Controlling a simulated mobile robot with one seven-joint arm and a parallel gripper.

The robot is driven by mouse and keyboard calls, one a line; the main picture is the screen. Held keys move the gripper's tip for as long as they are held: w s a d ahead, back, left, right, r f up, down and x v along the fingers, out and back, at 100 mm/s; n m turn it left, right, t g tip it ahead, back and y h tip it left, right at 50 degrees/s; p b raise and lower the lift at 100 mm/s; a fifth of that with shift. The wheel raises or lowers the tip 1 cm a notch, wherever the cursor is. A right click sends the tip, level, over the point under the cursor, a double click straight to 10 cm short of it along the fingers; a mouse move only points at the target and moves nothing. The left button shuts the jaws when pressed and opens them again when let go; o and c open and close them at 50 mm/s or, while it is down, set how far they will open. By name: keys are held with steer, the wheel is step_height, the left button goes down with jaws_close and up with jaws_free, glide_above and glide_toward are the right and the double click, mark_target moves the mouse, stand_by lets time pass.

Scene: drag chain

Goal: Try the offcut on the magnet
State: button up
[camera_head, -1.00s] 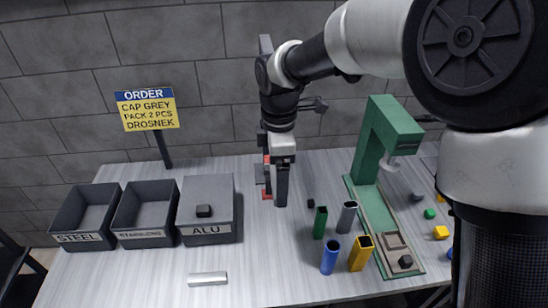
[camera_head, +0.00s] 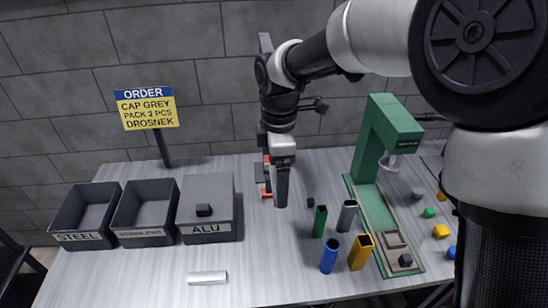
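A short silver-grey bar (camera_head: 207,278), which looks like the offcut, lies flat on the table at the front left. My gripper (camera_head: 282,204) points down over the back middle of the table, apart from the bar. Its dark fingers overlap in this view, so I cannot tell whether they are open or shut. A red and grey item (camera_head: 265,193) stands partly hidden behind the gripper; I cannot tell whether it is the magnet.
Open bins marked STEEL (camera_head: 85,238) and a blurred label (camera_head: 143,234) stand left, beside a covered ALU bin (camera_head: 208,230). Coloured tubes (camera_head: 330,255) and a green press (camera_head: 395,125) stand right. A small black cube (camera_head: 310,202) lies near the gripper. The front middle table is clear.

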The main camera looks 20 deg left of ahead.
steer(key=shift+s+d, duration=0.3)
steer(key=shift+s, duration=0.2)
stand_by(0.7)
